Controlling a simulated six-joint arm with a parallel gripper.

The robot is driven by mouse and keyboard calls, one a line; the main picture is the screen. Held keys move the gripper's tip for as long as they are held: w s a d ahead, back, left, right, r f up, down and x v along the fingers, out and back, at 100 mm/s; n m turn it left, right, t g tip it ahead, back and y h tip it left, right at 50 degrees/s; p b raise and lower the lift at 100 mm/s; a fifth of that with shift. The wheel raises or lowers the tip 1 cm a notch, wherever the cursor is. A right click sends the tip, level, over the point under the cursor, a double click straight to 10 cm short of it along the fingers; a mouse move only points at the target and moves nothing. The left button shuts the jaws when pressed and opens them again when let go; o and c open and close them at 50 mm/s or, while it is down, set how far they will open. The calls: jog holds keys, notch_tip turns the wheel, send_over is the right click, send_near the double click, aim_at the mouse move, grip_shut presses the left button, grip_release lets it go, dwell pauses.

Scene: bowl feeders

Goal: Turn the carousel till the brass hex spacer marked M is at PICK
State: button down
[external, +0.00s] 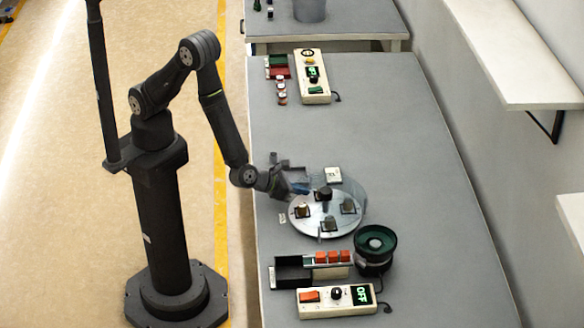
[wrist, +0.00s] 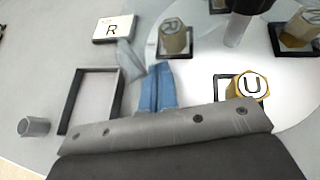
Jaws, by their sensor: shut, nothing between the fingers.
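The carousel (external: 320,228) is a pale round disc with a dark central post (wrist: 243,20). Hex spacers stand on dark square seats around it. In the wrist view a brass spacer marked U (wrist: 252,86) is right of my fingertips. A duller spacer (wrist: 174,38) stands just beyond them, its letter unclear, perhaps N or Z. A third (wrist: 300,28) is at the upper right, its letter unreadable. I cannot make out an M or a PICK label. My gripper (wrist: 157,88) has blue fingertips, shut and empty, at the disc's near edge, also seen in the external view (external: 299,188).
A white block marked R (wrist: 114,29), an open dark-walled tray (wrist: 92,101) and a small grey cylinder (wrist: 34,127) lie left of the disc. A green-black bowl feeder (external: 375,248) and a control box reading OFF (external: 338,299) stand at the front. The table's middle is clear.

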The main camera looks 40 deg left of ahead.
jog(key=s+a, duration=0.1)
jog(key=s, duration=0.1)
jog(key=s+a, duration=0.1)
jog(key=shift+s+a+r, duration=0.2)
jog(key=shift+s+a, duration=0.15)
jog(key=v, duration=0.5)
jog(key=a+v, duration=0.1)
jog(key=v, duration=0.2)
jog(key=shift+a+r, duration=0.1)
jog(key=shift+r, duration=0.2)
jog(key=n, duration=0.2)
jog(key=n+g+y, duration=0.3)
jog(key=n+y, duration=0.4)
jog(key=n, duration=2.5)
send_near(300, 216)
jog(key=w+f, duration=0.2)
jog(key=f, duration=0.1)
jog(key=w+d+f, duration=0.1)
jog(key=f, duration=0.1)
jog(key=shift+w+a+m+h, duration=0.2)
jog(key=shift+a+m+h, duration=0.2)
jog(key=shift+a+m, duration=0.1)
jog(key=shift+w+a+m+h, duration=0.2)
jog(key=shift+a+m+h, duration=0.2)
jog(key=shift+a, duration=0.05)
